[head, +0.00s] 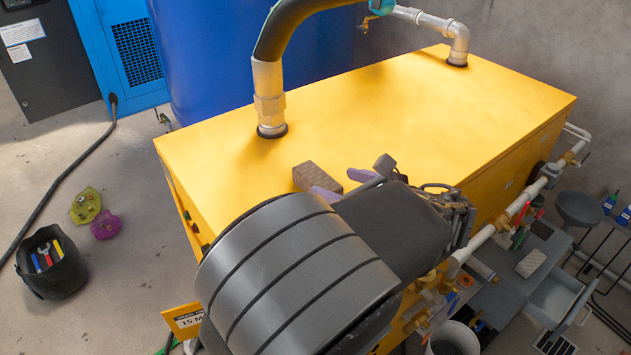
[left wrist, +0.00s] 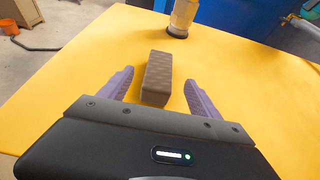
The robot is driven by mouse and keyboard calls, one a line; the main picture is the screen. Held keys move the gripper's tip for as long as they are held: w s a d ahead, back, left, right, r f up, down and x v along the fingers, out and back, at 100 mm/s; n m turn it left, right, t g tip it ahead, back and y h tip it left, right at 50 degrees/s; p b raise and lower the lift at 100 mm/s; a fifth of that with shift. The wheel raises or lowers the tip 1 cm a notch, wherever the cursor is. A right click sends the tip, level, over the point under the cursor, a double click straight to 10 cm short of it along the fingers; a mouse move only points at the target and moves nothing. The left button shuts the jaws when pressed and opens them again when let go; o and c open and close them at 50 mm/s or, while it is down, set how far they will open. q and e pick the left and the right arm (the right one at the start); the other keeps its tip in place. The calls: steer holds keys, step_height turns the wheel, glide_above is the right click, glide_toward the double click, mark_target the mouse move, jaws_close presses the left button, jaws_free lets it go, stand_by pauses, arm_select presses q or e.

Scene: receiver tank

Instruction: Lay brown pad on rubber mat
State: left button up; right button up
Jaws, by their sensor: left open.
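The brown pad (head: 308,179), a patterned block, lies on the yellow cabinet top (head: 400,110) near its front edge. In the left wrist view the brown pad (left wrist: 157,80) lies lengthwise ahead of my gripper, its near end between the spread fingers. My left gripper (head: 343,184) is open, with purple fingers on either side of the pad and apparent gaps beside it. The left fingers also show in the left wrist view (left wrist: 160,78). I cannot pick out the rubber mat with certainty. My right gripper is not in view.
A metal-ended pipe (head: 269,100) rises from the cabinet top behind the pad. Piping and valves (head: 480,236) run along the right side. A grey bench (head: 510,290) at lower right holds a lighter patterned block (head: 531,263). A black bucket (head: 50,265) stands on the floor.

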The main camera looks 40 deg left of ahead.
mark_target(317, 176)
arm_select(q)
steer(key=shift+x, duration=1.4)
steer(key=shift+f, duration=0.1)
steer(key=x, duration=0.5)
steer(key=shift+a, duration=0.1)
steer(key=shift+c, duration=0.4)
jaws_close()
step_height(317, 176, up, 10)
steer(key=shift+p, duration=0.8)
